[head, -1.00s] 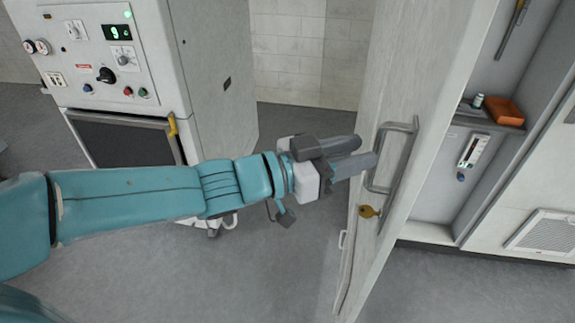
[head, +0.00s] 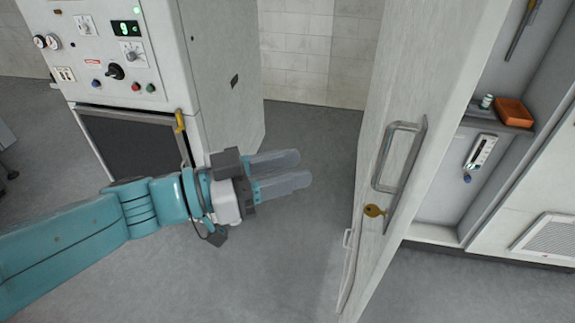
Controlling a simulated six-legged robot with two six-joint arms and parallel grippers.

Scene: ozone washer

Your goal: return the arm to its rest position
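My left gripper (head: 305,170) is in the middle of the head view, on my teal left arm. Its two grey fingers point right and stand a little apart, with nothing between them. It is clear of the open cabinet door (head: 425,70), with a gap of floor between its fingertips and the metal door handle (head: 396,160). A brass key (head: 374,210) sits in the door just below the handle. My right gripper is not in view.
The washer machine (head: 205,60) with dials and a yellow-handled dark door (head: 135,143) stands at the left behind my arm. Right of the door, the cabinet holds an orange box (head: 514,112) on a shelf and a white gauge (head: 481,150). The grey floor between is clear.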

